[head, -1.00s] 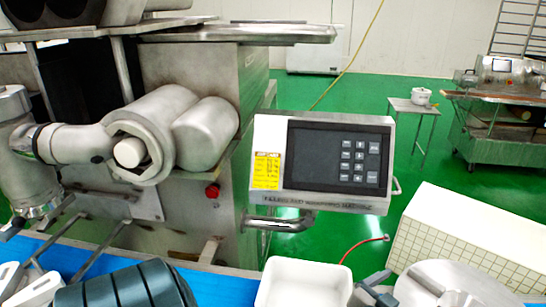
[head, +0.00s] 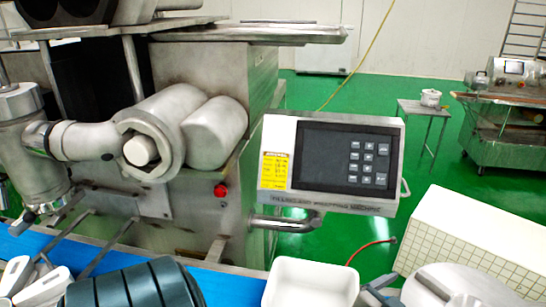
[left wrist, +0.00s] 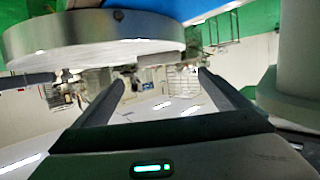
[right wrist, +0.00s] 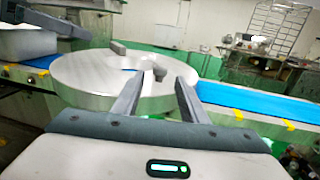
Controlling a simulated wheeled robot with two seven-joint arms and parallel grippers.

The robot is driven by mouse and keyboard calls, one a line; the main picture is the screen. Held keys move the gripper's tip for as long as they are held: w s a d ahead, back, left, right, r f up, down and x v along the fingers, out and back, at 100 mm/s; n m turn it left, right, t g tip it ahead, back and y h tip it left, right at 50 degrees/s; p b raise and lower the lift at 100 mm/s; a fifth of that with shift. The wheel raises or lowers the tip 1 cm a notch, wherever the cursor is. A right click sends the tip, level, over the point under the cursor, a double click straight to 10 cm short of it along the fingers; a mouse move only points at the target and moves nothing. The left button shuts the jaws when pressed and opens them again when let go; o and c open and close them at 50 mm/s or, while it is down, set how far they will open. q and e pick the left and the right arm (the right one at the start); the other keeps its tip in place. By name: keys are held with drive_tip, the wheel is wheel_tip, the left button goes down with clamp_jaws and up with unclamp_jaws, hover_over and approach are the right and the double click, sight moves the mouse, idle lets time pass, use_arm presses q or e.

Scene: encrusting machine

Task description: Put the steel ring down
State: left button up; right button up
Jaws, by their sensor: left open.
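A broad, thick round steel piece (head: 470,285) shows at the bottom right of the head view, cut by the frame edge. In the right wrist view the round steel piece (right wrist: 85,85) rests by the blue belt. A steel rim with a small dark hole (left wrist: 60,45) fills the upper left of the left wrist view. My left gripper (left wrist: 160,78) is open below and beside it, with nothing clearly between its fingers.
A white tray (head: 312,285) is left of the round piece. A teal ribbed cylinder (head: 135,290) lies near the front. The steel machine (head: 215,145) and its control panel (head: 335,165) stand behind the blue belt (head: 235,288). A white tiled block (head: 460,245) is at right.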

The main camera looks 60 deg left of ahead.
drive_tip(key=v, duration=0.6)
drive_tip(key=shift+s, duration=0.2)
use_arm(q)
drive_tip(key=shift+d, duration=0.1)
use_arm(e)
drive_tip(key=shift+d, duration=0.2)
